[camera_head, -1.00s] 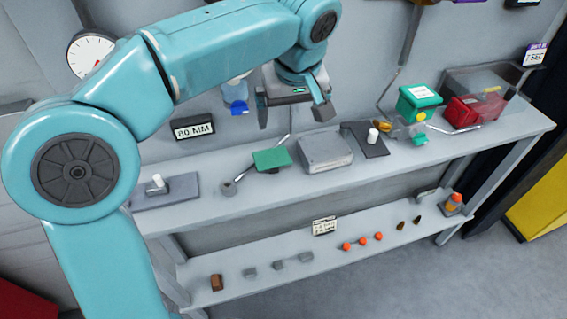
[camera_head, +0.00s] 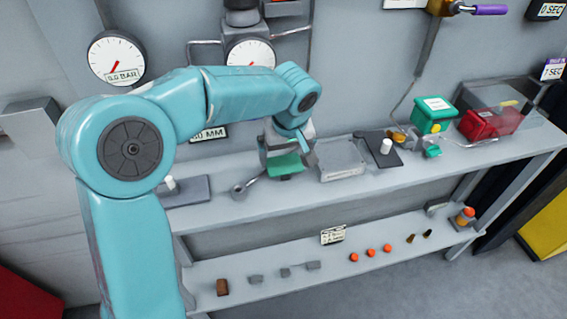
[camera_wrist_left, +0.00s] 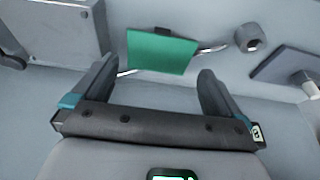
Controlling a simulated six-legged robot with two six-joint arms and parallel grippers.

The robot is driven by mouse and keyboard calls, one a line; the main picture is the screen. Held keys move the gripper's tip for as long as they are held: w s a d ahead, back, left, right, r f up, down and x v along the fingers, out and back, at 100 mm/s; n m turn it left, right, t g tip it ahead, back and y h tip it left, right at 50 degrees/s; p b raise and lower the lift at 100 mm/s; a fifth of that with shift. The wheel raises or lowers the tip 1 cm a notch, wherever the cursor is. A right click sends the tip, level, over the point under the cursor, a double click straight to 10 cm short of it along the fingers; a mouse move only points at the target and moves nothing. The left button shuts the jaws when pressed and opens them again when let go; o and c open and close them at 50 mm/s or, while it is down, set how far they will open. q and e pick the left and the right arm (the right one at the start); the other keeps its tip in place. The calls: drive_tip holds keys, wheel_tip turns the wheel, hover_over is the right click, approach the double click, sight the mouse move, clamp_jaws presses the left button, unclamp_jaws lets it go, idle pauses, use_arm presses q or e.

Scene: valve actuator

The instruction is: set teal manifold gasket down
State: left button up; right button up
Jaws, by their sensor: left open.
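A flat square green-teal plate (camera_head: 284,167), which I take to be the manifold gasket, is on the bench with a dark piece at its edge. In the left wrist view the plate (camera_wrist_left: 162,51) shows just beyond and between the fingertips. My left gripper (camera_head: 287,148) is above and behind the plate in the head view and partly overlaps it. Its two fingers (camera_wrist_left: 156,72) are spread wide with nothing held between them. Whether a finger touches the plate cannot be told. My right gripper is not in view.
A grey rectangular block (camera_head: 342,161) stands right of the plate and a ring-ended tool (camera_head: 240,189) left of it. A dark plate with a white peg (camera_head: 386,147), a green box (camera_head: 432,115) and a red box (camera_head: 488,123) are farther right. The lower shelf (camera_head: 300,290) holds several small parts.

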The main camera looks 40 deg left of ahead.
sight(284, 164)
use_arm(q)
drive_tip(key=x, duration=0.3)
drive_tip(key=shift+w+f, duration=0.15)
drive_tip(key=shift+f, duration=0.05)
drive_tip(key=shift+r, duration=0.1)
drive_tip(key=shift+c, duration=1.2)
drive_tip(key=c, duration=0.5)
drive_tip(key=shift+c, duration=0.2)
